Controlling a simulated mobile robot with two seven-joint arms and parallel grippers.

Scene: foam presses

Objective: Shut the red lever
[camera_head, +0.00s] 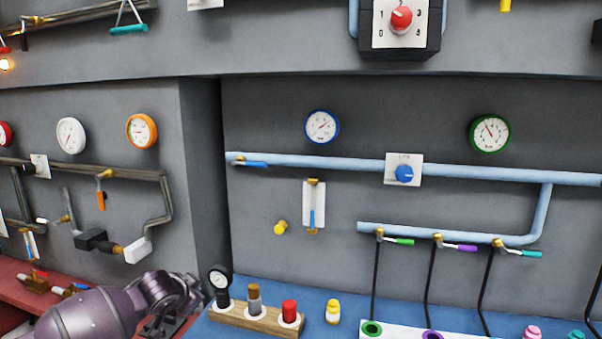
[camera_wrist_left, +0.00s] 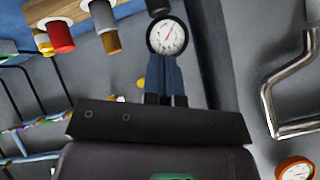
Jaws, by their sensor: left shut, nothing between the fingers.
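Two small red handle-like pieces show in the head view. One red piece (camera_head: 4,50) is at the upper left edge, cut off by the frame. Another red piece (camera_head: 39,273) is by brass fittings on the red bench at lower left. I cannot tell which is the red lever, or how it is set. No red lever is clear in the left wrist view. My left gripper (camera_wrist_left: 165,62) is shut and empty, its fingertips just below a black-rimmed gauge in that picture; contact cannot be told. In the head view my left arm hides its fingers. My right gripper is out of view.
A wooden block (camera_head: 255,317) on the blue bench (camera_head: 240,290) holds a black gauge (camera_head: 219,276), a brass-topped piece and a red cylinder (camera_head: 290,311). A wall corner stands behind. Light-blue pipes (camera_head: 330,160) carry blue, green, purple and teal levers.

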